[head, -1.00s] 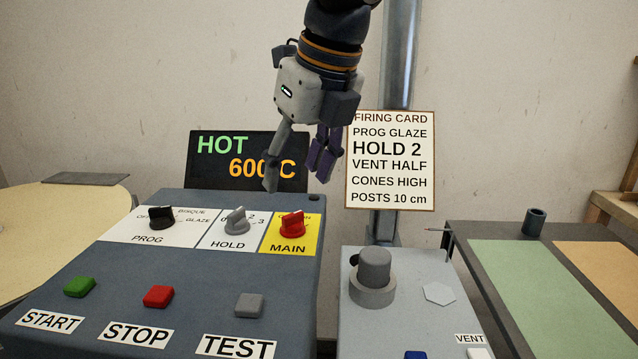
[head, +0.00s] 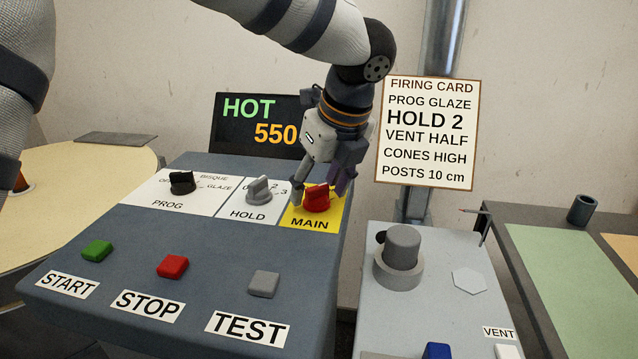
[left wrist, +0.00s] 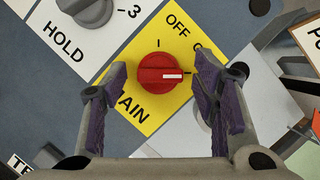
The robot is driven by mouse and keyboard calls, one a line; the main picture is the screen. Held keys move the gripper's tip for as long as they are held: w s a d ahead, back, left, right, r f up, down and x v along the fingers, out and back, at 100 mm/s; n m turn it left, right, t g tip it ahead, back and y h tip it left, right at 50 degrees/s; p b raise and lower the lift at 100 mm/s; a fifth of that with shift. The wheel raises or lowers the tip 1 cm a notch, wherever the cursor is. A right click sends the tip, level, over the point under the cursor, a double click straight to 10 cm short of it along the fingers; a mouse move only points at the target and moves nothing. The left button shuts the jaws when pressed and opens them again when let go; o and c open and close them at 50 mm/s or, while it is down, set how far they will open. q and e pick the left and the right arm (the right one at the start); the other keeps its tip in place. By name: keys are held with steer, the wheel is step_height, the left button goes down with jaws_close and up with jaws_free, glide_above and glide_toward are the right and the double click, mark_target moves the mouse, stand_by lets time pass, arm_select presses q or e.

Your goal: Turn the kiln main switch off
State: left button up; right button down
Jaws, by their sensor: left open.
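The kiln MAIN switch is a red rotary knob (head: 316,199) on a yellow label (head: 333,215) at the right end of the control panel. In the left wrist view the red knob (left wrist: 158,75) has a white pointer mark aimed right, away from the tick by OFF and towards a second word mostly hidden by a finger. My left gripper (head: 320,194) is open, pointing down, with one finger on each side of the knob. The wrist view shows gaps between the knob and both fingers (left wrist: 160,82). My right gripper is not in view.
The grey HOLD knob (head: 259,190) and black PROG knob (head: 182,183) stand left of MAIN. START (head: 97,250), STOP (head: 173,266) and TEST (head: 264,284) buttons sit in front. A display (head: 262,122) reads HOT 550. A firing card (head: 428,133) and grey vent box (head: 448,307) are right.

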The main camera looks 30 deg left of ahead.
arm_select(q)
steer(key=c, duration=1.2)
steer(key=shift+o, duration=0.2)
steer(key=n, duration=0.2)
steer(key=n+g, duration=0.1)
steer(key=shift+w+n+g+y, duration=0.1)
steer(key=shift+n+g+y, duration=0.2)
steer(key=shift+n, duration=0.1)
steer(key=n, duration=0.1)
steer(key=n+g, duration=0.1)
steer(key=n, duration=0.1)
steer(key=shift+w+f+n, duration=0.1)
steer(key=shift+f+n, duration=0.05)
steer(key=shift+n, duration=0.15)
steer(key=n+g, duration=0.1)
steer(key=n, duration=0.1)
steer(key=n+g+b, duration=0.1)
steer(key=n, duration=0.2)
steer(key=shift+w+h, duration=0.15)
steer(key=shift+h, duration=0.25)
steer(key=shift+a+n+g+h+b, duration=0.1)
steer(key=shift+n+g+h+b, duration=0.3)
steer(key=shift+n, duration=0.95)
steer(key=shift+a+n+g+h+b, duration=0.1)
steer(key=shift+n+g+h+b, duration=0.25)
steer(key=shift+n, duration=1)
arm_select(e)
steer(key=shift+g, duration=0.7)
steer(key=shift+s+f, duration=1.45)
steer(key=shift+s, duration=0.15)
